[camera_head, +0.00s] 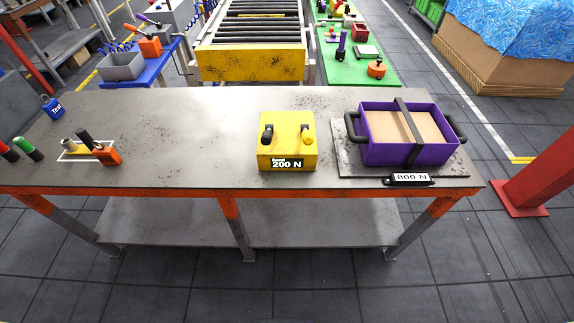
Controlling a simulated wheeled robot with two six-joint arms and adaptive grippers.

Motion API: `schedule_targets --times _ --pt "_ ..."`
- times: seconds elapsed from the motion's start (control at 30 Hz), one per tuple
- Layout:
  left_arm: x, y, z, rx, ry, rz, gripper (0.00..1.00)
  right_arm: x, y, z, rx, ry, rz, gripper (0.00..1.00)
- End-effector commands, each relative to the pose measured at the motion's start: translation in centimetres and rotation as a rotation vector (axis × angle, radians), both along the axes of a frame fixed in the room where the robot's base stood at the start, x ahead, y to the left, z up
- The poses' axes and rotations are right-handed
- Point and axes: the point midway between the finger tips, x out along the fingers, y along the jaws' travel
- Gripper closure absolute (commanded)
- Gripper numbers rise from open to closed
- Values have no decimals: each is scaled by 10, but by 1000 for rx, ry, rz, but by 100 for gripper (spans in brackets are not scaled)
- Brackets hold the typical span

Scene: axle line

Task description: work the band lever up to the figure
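A white tag (408,178) in front of the crate appears to read "800 N". Neither of my grippers is in view.
An orange tool with a black handle (98,150) lies by a white outline on the grey bench (190,140). Red and green handles (27,148) and a blue weight (52,106) are at the far left. The bench between the tool and yellow box is clear.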

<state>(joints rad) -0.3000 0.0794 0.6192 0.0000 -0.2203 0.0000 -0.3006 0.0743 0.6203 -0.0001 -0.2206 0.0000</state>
Motion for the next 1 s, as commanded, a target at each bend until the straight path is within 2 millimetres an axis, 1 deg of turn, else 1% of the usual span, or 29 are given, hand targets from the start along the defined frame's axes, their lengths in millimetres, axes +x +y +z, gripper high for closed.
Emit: schedule_targets --times 0.03,0.2,0.23,0.7,1.0 --pt "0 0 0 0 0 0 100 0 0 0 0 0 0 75" --pt "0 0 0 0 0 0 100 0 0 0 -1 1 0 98" --pt "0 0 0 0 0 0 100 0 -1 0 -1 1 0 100" --pt "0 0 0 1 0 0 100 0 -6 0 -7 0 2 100" --pt "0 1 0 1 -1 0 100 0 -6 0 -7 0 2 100"
